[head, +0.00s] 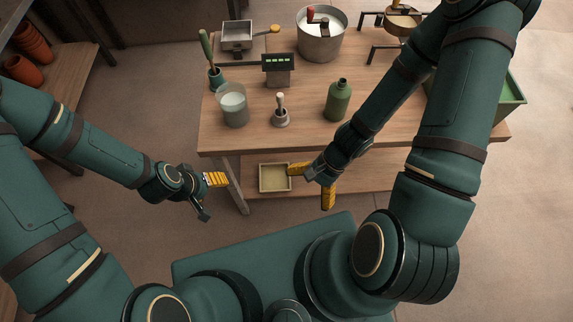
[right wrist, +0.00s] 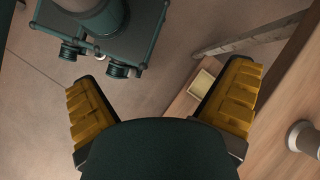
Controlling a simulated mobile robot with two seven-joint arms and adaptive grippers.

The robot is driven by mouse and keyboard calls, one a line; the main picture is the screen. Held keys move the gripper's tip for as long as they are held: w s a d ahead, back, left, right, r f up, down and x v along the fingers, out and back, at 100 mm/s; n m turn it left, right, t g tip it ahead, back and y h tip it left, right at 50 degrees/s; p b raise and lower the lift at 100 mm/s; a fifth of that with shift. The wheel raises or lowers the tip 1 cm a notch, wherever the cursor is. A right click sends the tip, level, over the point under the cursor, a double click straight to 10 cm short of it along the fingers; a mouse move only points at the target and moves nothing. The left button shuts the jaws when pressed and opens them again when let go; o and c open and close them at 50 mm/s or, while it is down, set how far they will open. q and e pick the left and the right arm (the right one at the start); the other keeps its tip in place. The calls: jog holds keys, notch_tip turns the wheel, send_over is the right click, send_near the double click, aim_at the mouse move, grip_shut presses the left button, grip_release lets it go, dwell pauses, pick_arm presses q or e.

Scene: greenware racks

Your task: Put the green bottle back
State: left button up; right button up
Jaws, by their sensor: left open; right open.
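The green bottle (head: 338,100) stands upright on the wooden table, right of the middle, near the front edge. My right gripper (head: 309,184) is open and empty in front of the table, below and apart from the bottle. In the right wrist view its two yellow fingers (right wrist: 163,108) are spread with nothing between them. My left gripper (head: 211,195) is open and empty, left of the table's front leg and well away from the bottle. The bottle cannot be made out in the right wrist view.
On the table (head: 302,138) stand a glass jar (head: 233,106), a small pestle-like tool (head: 281,112), a display scale (head: 278,70), a large grey pot (head: 321,36) and a green bin (head: 511,97) at right. A shallow tray (head: 275,178) sits on the lower shelf. Clay pots (head: 33,42) stand far left.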

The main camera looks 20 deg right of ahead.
jog(key=w+a+n+t+h, duration=0.2)
jog(key=w+a+n+t, duration=0.1)
jog(key=w+n, duration=0.5)
jog(key=shift+a+f+n+t+h, duration=0.3)
jog(key=shift+n+t, duration=0.3)
jog(key=shift+n, duration=0.3)
jog(key=shift+d+f, duration=0.1)
notch_tip(320, 180, down, 10)
jog(key=b, duration=0.9)
jog(key=shift+s+a, duration=0.2)
jog(key=shift+a, duration=0.05)
